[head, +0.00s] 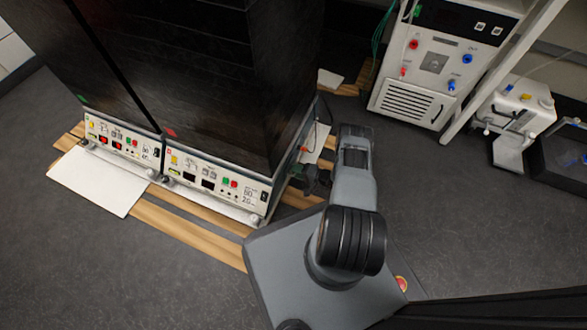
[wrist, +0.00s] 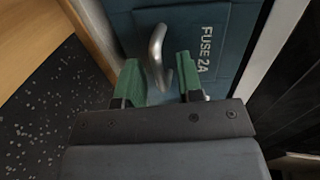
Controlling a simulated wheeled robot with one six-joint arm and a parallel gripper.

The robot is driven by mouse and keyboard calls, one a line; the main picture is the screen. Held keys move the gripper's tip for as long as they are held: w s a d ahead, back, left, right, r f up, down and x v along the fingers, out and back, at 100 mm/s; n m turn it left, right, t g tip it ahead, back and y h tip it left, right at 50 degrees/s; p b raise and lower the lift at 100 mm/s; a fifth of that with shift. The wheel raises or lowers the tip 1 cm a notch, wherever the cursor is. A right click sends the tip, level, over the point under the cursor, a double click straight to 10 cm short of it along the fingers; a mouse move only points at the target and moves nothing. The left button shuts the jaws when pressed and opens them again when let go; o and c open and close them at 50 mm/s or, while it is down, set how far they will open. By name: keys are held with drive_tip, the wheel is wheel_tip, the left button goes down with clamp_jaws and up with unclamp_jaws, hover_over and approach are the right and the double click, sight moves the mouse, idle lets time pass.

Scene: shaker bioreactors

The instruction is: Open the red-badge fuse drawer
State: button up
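In the wrist view a dark teal panel marked "FUSE 2A" (wrist: 206,52) carries a curved silver handle (wrist: 156,52). My gripper (wrist: 160,80) has green fingers, open, one on each side of the handle's lower part, with gaps visible beside it. No badge shows in the wrist view. In the head view a red badge (head: 170,132) sits on the right dark cabinet (head: 222,90), and a green badge (head: 83,98) on the left one. My gripper (head: 312,180) is at the right cabinet's lower right side; the drawer itself is hidden there.
A white panel (head: 100,182) lies in front of the left cabinet. Wooden slats (head: 185,228) run under the cabinets. A white machine (head: 430,75) and a smaller white device (head: 520,108) stand at the right. The dark floor (head: 110,270) at the front left is clear.

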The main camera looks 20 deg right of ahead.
drive_tip(key=shift+w+a+f, duration=0.1)
drive_tip(key=shift+w+a, duration=0.15)
drive_tip(key=shift+w, duration=0.05)
drive_tip(key=shift+d, duration=0.1)
drive_tip(key=shift+c, duration=0.4)
clamp_jaws()
